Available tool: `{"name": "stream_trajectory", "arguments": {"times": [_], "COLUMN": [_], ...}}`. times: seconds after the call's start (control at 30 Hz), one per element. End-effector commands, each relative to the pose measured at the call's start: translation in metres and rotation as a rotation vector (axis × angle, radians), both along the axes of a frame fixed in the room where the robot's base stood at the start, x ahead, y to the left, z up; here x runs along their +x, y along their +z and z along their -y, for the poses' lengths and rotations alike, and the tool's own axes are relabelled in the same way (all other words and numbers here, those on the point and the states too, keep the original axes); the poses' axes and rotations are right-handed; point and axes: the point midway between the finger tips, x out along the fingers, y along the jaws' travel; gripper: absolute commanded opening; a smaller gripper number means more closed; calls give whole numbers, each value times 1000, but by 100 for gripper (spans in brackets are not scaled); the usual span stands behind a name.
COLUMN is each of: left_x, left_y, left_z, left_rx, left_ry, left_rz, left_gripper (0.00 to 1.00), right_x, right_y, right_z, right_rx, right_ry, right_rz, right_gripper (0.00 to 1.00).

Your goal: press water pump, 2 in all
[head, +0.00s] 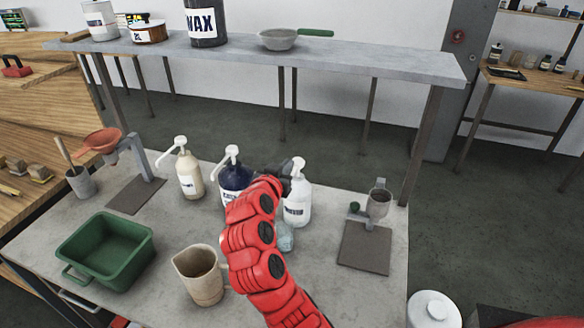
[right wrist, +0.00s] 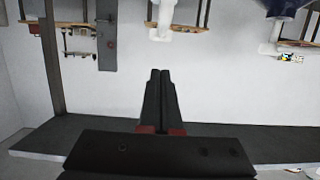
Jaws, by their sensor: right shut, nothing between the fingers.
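Three pump bottles stand in a row on the grey table: a beige one (head: 190,178), a dark blue one (head: 232,180) and a white one (head: 298,207). Their labels are too small to read, so I cannot tell which holds water. My right gripper (head: 290,166) is shut and empty, beside the white bottle's pump head; contact cannot be told. My red right arm hides part of the blue and white bottles. In the right wrist view the shut fingertips (right wrist: 160,76) point towards a white pump head (right wrist: 161,18), apart in the picture. My left gripper is not in view.
A beige jug (head: 200,277) stands left of my right arm, and a pale bluish vessel (head: 286,240) is partly hidden behind it. A green tub (head: 108,250) is at left. A stand with a metal cup (head: 379,202) is at right. A raised shelf (head: 375,57) spans behind.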

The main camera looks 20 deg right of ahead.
Motion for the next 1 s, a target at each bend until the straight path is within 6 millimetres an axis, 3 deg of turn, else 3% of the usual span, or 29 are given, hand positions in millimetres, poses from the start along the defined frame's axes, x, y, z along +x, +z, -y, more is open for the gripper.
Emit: {"name": "stream_trajectory", "arguments": {"times": [0.23, 1.0], "left_x": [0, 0], "left_y": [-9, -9], "left_z": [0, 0], "left_rx": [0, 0], "left_ry": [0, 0], "left_rz": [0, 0], "left_gripper": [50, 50], "right_x": [-17, -18], "right_y": [6, 7], "right_z": [-12, -12], "right_rx": [-3, -2], "right_ry": [-1, -1], "right_rz": [2, 2], "right_gripper": [0, 0]}}
